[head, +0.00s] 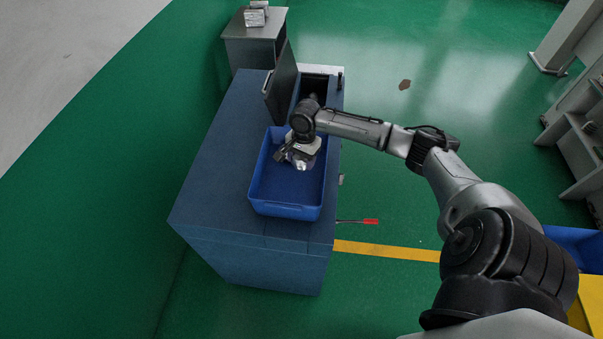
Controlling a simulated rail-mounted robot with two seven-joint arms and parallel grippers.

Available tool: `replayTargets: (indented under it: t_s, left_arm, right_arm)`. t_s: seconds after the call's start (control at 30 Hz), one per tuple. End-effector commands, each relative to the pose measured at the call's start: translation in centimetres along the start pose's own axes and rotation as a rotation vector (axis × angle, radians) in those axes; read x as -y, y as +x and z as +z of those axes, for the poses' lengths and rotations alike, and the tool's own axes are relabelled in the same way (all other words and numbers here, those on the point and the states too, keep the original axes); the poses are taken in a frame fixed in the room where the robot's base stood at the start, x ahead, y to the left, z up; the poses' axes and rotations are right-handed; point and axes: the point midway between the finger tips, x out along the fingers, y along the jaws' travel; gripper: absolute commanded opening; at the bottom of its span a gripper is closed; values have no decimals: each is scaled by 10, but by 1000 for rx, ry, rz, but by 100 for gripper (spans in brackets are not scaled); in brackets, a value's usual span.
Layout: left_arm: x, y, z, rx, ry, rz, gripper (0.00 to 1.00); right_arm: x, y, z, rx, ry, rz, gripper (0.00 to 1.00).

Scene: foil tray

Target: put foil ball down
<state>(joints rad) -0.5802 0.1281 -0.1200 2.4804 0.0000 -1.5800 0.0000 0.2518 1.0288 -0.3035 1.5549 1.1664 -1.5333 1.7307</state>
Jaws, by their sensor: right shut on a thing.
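A blue tray (286,210) stands on top of a dark blue cabinet (215,185). My right gripper (300,160) reaches over the tray from the right, pointing down into its far half. It is shut on a small shiny silver foil ball (301,166), which shows just below the fingers. I cannot tell whether the ball touches the tray floor. The tray floor that I can see is bare; its far end is partly hidden by my right arm. My left gripper is not in view.
A grey hinged door (281,83) stands open at an opening behind the tray. A grey cabinet (252,50) with silver blocks (255,15) stands further back. A red-tipped lever (369,221) sticks out at the right. Green floor lies around.

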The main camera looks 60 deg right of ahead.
Motion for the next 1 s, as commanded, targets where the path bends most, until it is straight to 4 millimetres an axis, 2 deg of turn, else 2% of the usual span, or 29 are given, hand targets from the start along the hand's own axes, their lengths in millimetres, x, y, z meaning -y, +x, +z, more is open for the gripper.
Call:
replayTargets:
  t_s: [0.03,0.37,0.4,0.53,0.83,0.87,1.0]
  left_arm:
    - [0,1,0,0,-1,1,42]
    - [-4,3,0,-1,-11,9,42]
    - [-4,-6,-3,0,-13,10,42]
    - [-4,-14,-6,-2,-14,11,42]
    - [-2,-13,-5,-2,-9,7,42]
    - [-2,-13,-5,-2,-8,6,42]
    - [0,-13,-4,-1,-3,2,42]
  right_arm:
    - [0,9,-1,2,1,2,26]
    - [0,51,-6,1,-1,2,26]
    - [0,50,-6,2,2,2,26]
    - [0,63,-7,1,0,0,26]
    - [0,70,-8,0,-1,0,26]
    - [0,70,-8,0,-1,1,60]
    - [0,70,-8,0,-1,1,74]
